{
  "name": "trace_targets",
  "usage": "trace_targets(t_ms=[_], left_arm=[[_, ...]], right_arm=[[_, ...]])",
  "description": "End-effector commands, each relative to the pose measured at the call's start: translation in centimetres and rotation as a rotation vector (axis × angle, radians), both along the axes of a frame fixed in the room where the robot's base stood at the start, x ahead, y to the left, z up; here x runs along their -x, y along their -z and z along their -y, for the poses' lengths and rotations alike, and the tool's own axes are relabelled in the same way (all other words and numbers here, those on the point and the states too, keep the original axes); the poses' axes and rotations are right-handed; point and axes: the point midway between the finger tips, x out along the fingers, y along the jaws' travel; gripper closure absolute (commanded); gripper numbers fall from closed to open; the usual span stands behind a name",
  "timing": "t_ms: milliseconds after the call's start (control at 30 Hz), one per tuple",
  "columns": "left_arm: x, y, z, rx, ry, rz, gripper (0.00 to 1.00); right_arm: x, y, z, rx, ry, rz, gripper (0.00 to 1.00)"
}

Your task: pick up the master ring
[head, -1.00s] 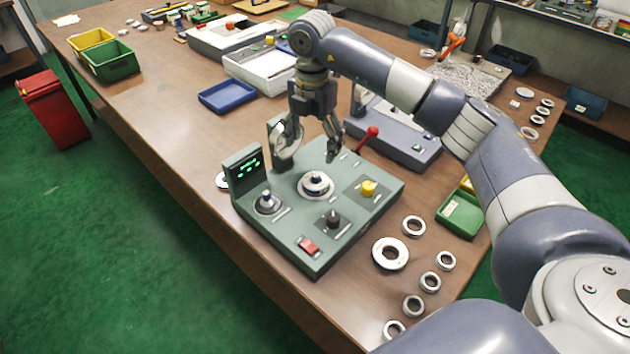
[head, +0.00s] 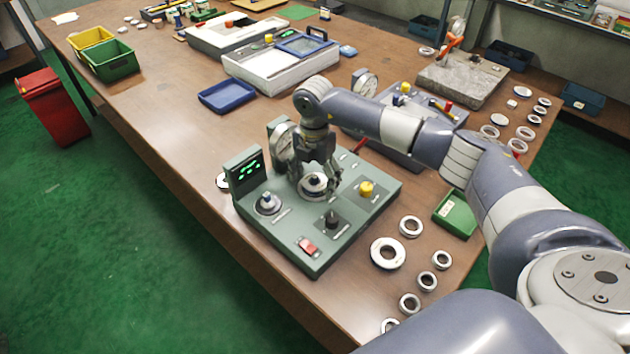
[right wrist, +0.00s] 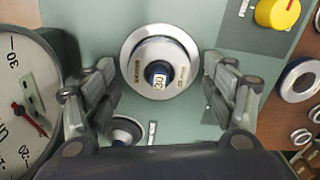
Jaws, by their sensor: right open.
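The master ring (head: 314,181) is a light metal ring with small dark lettering. It sits flat around a post marked 30 on the green gauge station (head: 300,257). In the right wrist view the master ring (right wrist: 135,48) shows whole. My right gripper (head: 319,187) is open and points down over the ring, and its fingers hide part of it in the head view. In the right wrist view the fingers stand at the left and right of the ring, with gaps showing. My left gripper is not in view.
A round dial gauge (right wrist: 22,105) stands close by the fingers at left. A yellow knob (head: 367,188), a black knob (head: 332,219) and a red switch (head: 308,246) are on the station. Several loose rings (head: 388,253) lie on the table at right. A blue tray (head: 227,96) lies behind.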

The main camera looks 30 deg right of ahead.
Motion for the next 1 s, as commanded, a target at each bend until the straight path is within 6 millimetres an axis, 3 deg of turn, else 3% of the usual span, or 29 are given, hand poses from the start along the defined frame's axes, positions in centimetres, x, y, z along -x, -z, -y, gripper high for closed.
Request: trace_targets(t_ms=[167, 433, 767, 1000], left_arm=[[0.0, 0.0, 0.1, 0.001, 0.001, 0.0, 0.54], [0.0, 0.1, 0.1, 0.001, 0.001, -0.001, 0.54], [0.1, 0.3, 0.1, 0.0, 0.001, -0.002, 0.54], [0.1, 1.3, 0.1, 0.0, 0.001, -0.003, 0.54]], right_arm=[[0.0, 0.0, 0.0, 0.0, 0.0, 0.0, 0.25], [0.0, 0.0, 0.0, 0.0, 0.0, 0.0, 0.85], [-0.1, -0.7, 0.0, -0.001, 0.0, 0.004, 0.85], [-0.2, -4.8, 0.0, -0.001, 0.0, 0.008, 0.85]])
